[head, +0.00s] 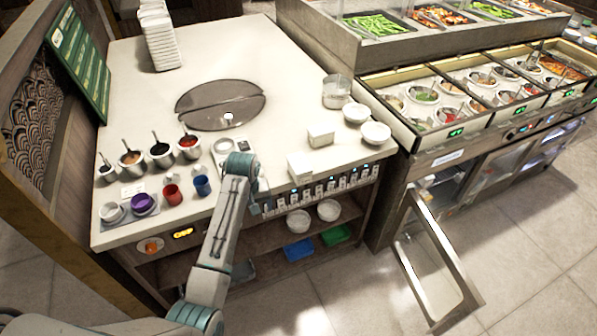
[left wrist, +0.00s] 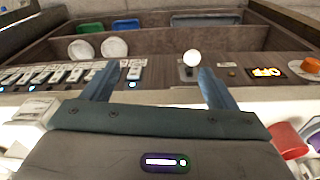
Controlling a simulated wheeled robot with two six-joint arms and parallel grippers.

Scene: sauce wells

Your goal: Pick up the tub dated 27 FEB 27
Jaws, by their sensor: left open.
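I can read no date on any container, so I cannot tell which one is the tub dated 27 FEB 27. Low box-like containers stand on the shelf under the counter: a blue one (head: 299,249) and a green one (head: 335,235). In the left wrist view the blue one (left wrist: 125,25), the green one (left wrist: 90,28) and a wide grey one (left wrist: 205,20) show at the top. My left gripper (left wrist: 157,85) is open and empty, at the counter's front edge. In the head view its fingers are hard to make out. My right gripper is not in view.
Sauce pots with ladles (head: 160,149), a red cup (head: 172,194) and a blue cup (head: 202,186) stand on the counter's left. White bowls (head: 375,133) stand at its right. A cold counter with sauce wells (head: 426,96) is at right; its lower door (head: 437,262) hangs open.

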